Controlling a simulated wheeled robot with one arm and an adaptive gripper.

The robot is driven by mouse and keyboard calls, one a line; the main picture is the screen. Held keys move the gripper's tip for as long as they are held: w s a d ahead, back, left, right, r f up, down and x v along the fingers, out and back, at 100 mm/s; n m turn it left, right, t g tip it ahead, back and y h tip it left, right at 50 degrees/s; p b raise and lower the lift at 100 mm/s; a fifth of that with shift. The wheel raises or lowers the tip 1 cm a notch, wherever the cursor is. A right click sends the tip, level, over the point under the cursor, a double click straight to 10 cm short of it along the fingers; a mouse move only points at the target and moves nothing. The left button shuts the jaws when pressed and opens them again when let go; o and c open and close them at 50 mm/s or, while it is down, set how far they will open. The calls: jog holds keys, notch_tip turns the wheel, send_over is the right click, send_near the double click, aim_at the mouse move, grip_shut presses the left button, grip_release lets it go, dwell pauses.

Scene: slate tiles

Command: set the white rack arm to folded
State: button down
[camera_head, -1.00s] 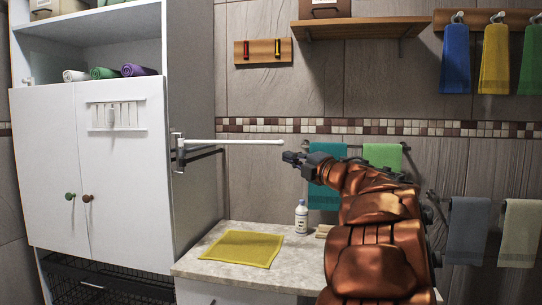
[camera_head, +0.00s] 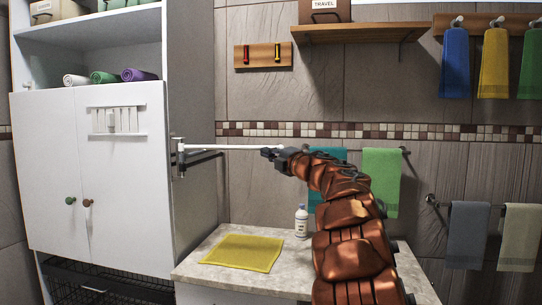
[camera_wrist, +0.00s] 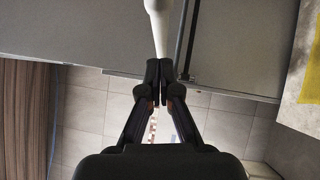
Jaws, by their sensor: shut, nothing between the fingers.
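The white rack arm (camera_head: 225,147) sticks out to the right from its bracket on the side of the white cabinet, roughly level. Its outer end meets my gripper (camera_head: 265,152), which hides where the tip stops. In the wrist view the white rack arm (camera_wrist: 160,28) comes down from the top edge to the fingertips. My gripper (camera_wrist: 166,72) has its fingers together with nothing between them, close against or just beside the arm; I cannot tell whether they touch.
A dark rack arm (camera_head: 205,158) sits just below the white one. The cabinet (camera_head: 190,90) is at left. Below are a counter (camera_head: 215,245) with a yellow cloth (camera_head: 243,252) and a bottle (camera_head: 301,220). Towels (camera_head: 381,180) hang behind my arm.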

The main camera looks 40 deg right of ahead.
jog(key=shift+w+d+r, duration=0.2)
jog(key=shift+w+d, duration=0.4)
jog(key=shift+w, duration=0.1)
jog(key=shift+d+p, duration=0.1)
jog(key=shift+p, duration=0.3)
